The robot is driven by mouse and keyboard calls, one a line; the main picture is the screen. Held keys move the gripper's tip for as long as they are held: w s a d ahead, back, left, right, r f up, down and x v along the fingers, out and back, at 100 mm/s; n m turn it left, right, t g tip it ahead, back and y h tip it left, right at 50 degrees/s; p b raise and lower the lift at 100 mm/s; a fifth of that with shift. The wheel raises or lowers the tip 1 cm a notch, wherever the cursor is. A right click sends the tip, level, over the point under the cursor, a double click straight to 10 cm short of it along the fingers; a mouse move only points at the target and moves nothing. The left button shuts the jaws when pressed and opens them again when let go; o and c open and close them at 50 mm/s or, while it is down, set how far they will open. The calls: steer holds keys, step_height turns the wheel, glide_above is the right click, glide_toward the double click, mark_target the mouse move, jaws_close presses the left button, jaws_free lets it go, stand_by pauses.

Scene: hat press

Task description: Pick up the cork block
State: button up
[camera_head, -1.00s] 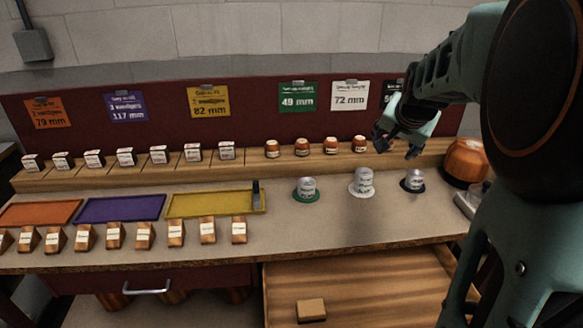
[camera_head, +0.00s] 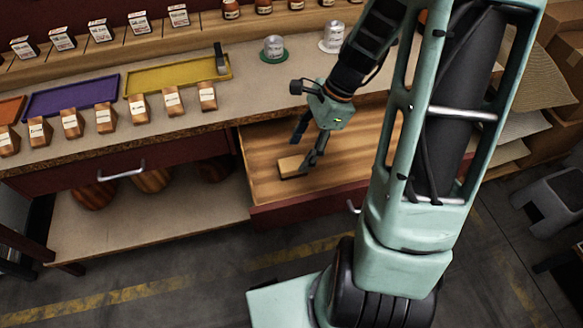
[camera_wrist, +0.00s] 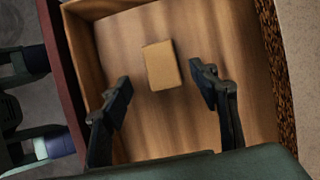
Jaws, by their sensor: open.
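The cork block (camera_head: 290,166) is a small tan rectangular piece lying on the wooden floor of the open drawer (camera_head: 262,143). My gripper (camera_head: 302,151) is in the drawer area, pointing down, its fingers spread near the block. In the wrist view the block (camera_wrist: 161,65) lies flat a little beyond the fingertips and roughly between the lines of the two fingers. My gripper (camera_wrist: 160,90) is open and empty there. The fingers do not appear to touch the block.
The drawer's side wall (camera_wrist: 82,50) rises close to one finger. The counter edge (camera_head: 170,138) overhangs the drawer's back. On the counter stand wooden wedge blocks (camera_head: 140,107), a yellow tray (camera_head: 165,78), a purple tray (camera_head: 70,97) and a weight on a green disc (camera_head: 274,48).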

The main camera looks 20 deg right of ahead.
mark_target(292, 163)
steer(key=b+x, duration=0.1)
steer(key=x, duration=0.5)
steer(key=shift+w+a+b, duration=0.1)
steer(key=shift+b, duration=0.2)
steer(key=c, duration=1.1)
steer(key=shift+c, duration=0.2)
steer(key=shift+r, duration=0.1)
